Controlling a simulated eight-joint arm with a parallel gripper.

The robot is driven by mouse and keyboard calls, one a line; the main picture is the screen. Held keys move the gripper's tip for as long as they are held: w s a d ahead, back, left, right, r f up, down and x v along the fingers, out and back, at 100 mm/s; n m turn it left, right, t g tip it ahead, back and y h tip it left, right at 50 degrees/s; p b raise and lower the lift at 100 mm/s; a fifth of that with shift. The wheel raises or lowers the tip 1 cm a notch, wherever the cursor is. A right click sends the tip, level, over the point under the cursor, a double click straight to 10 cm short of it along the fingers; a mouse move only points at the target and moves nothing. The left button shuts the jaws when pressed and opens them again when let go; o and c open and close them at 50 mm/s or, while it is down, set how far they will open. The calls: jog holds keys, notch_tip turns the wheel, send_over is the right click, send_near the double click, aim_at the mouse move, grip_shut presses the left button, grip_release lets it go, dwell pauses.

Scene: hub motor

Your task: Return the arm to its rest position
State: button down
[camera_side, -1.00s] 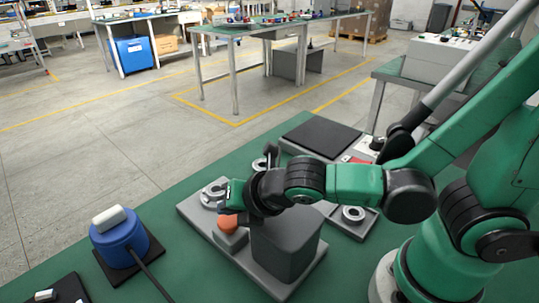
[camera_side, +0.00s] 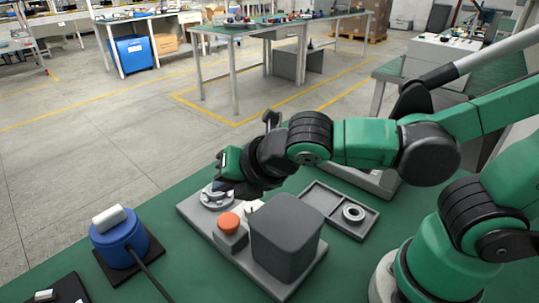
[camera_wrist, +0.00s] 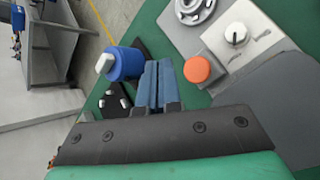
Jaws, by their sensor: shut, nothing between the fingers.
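My gripper (camera_side: 226,188) is shut and empty, held above the grey fixture plate (camera_side: 269,284). In the side view it overlaps the round metal hub part (camera_side: 213,200), hiding some of it; the exact gap cannot be told. In the wrist view the blue-grey fingers of my gripper (camera_wrist: 158,84) are together with nothing between them. An orange button (camera_side: 229,222) on a grey block stands on the plate, beside a large dark grey box (camera_side: 285,238). The button also shows in the wrist view (camera_wrist: 197,70), near a dial (camera_wrist: 236,34).
A blue cylinder with a white top (camera_side: 118,243) stands on a dark pad at the left, with a cable. Green table (camera_side: 170,218) is bare between the cylinder and the plate.

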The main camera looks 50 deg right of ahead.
dwell(0.3)
jog(key=s+d+m+g, duration=0.1)
jog(key=d+m, duration=0.4)
jog(key=m, duration=0.9)
jog(key=s+d+m+g+h, duration=0.1)
jog(key=d+m, duration=0.5)
jog(key=m, duration=0.8)
jog(key=shift+s+d, duration=0.15)
jog(key=shift+s, duration=0.05)
jog(key=w+a+r+n+g, duration=0.3)
jog(key=a+r+n+g, duration=0.4)
jog(key=a+n, duration=0.4)
jog(key=r+n, duration=0.1)
jog(key=n, duration=0.5)
jog(key=shift+n, duration=0.4)
jog(key=shift+f, duration=0.1)
